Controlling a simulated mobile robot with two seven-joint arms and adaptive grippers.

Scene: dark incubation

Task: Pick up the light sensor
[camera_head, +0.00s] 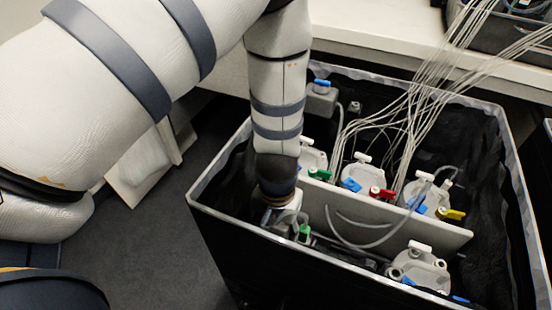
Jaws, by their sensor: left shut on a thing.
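My left arm reaches down into the black-lined box (212,182) from above. My left gripper (284,212) is low in the box's front left part, in front of the white divider. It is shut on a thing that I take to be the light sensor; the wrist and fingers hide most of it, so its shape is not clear. A green-tipped fitting (304,232) shows just right of the fingers. My right gripper is not in view.
White flasks with coloured taps (362,172) stand behind the white divider (440,232). Another white flask (420,268) is at the front right. Thin pale tubes (432,75) rise to the upper right. A grey blue-topped block (320,100) sits at the back left corner.

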